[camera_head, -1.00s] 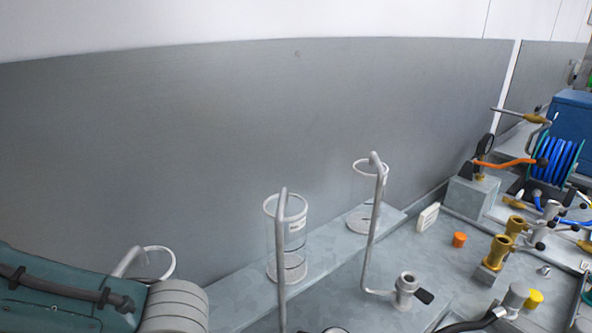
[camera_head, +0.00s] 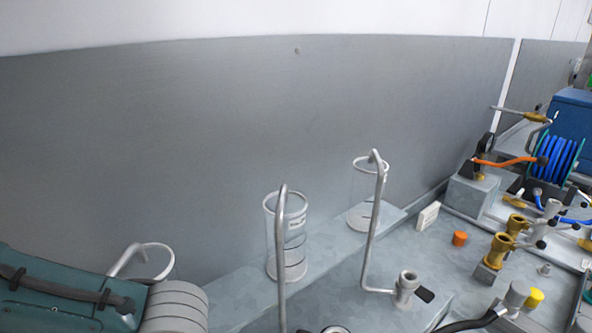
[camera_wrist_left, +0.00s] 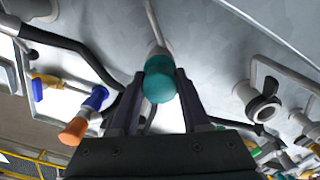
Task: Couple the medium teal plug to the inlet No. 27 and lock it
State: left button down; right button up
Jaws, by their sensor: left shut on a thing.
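The teal plug (camera_wrist_left: 159,82) is between the fingers of my left gripper (camera_wrist_left: 158,92) in the left wrist view, with a pale hose or rod running up behind it. The gripper is shut on it. A grey inlet fitting with a black lever (camera_wrist_left: 260,101) stands to the right in the wrist view, apart from the plug. In the head view, a grey fitting with a black lever (camera_head: 406,289) stands at the foot of a bent pipe. No number 27 is readable. The left fingers are hidden in the head view; my right gripper is not visible.
Clear cylinders (camera_head: 287,240) stand on a grey ledge beside bent pipes. Brass fittings (camera_head: 498,250), an orange cap (camera_head: 460,238) and a blue hose reel (camera_head: 556,160) are at the right. An orange-and-blue fitting (camera_wrist_left: 82,122) lies left in the wrist view.

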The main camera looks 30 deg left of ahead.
pick_arm(q)
jog(key=shift+c, duration=1.5)
grip_release()
jog(key=shift+r, duration=0.1)
notch_tip(320, 180, up, 8)
jog(key=p, duration=0.8)
jog(key=shift+f, duration=0.2)
